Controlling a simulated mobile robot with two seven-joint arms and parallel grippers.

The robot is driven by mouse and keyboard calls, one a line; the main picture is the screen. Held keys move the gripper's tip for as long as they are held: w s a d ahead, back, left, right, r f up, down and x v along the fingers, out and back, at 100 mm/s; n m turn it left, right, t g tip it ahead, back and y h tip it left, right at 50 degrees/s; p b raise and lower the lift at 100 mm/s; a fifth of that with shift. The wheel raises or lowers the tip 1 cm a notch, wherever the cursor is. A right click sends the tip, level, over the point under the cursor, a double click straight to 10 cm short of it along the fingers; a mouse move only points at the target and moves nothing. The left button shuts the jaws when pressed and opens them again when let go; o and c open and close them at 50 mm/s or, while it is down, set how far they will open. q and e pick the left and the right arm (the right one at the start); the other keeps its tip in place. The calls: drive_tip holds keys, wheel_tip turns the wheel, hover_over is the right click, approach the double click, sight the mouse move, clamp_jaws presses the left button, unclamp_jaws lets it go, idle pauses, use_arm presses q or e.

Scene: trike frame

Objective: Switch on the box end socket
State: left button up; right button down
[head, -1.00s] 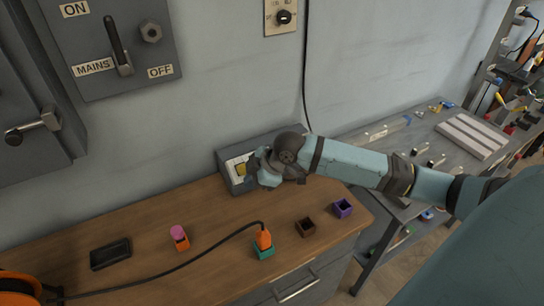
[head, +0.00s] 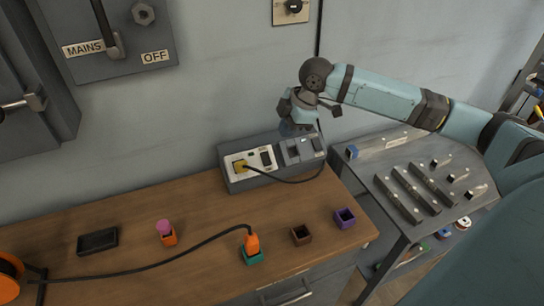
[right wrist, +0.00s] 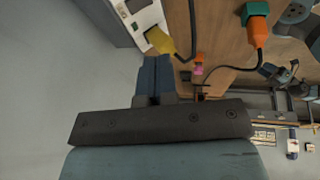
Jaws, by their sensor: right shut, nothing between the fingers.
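The grey socket box (head: 232,184) stands at the back of the wooden bench, against the wall. Its left part has a white socket plate with a yellow plug (head: 239,166) in it and a dark switch (head: 266,158) beside it. Its right part has a grey plate with dark rockers (head: 305,147), whose positions I cannot tell. My right gripper (head: 292,131) is above and behind the box's right part, apart from the plug. In the right wrist view its blue fingers (right wrist: 155,74) are together and empty; the yellow plug (right wrist: 160,40) shows beyond them. My left gripper is not in view.
A black cable runs from the yellow plug over the box's front. An orange plug (head: 252,241) stands in a teal block. Brown (head: 301,236) and purple (head: 345,218) blocks, an orange block (head: 168,239) and a black slab (head: 97,241) lie on the bench. The mains panel (head: 150,75) is on the wall.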

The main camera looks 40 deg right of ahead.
idle(0.3)
approach(266, 164)
drive_tip(key=a+f, duration=0.2)
drive_tip(key=f, duration=0.1)
drive_tip(key=w+f, duration=0.1)
drive_tip(key=f, duration=0.1)
drive_tip(key=shift+d, duration=0.15)
drive_tip(key=shift+w+d+f, duration=0.1)
drive_tip(key=shift+w+f, duration=0.25)
drive_tip(key=shift+f, duration=0.1)
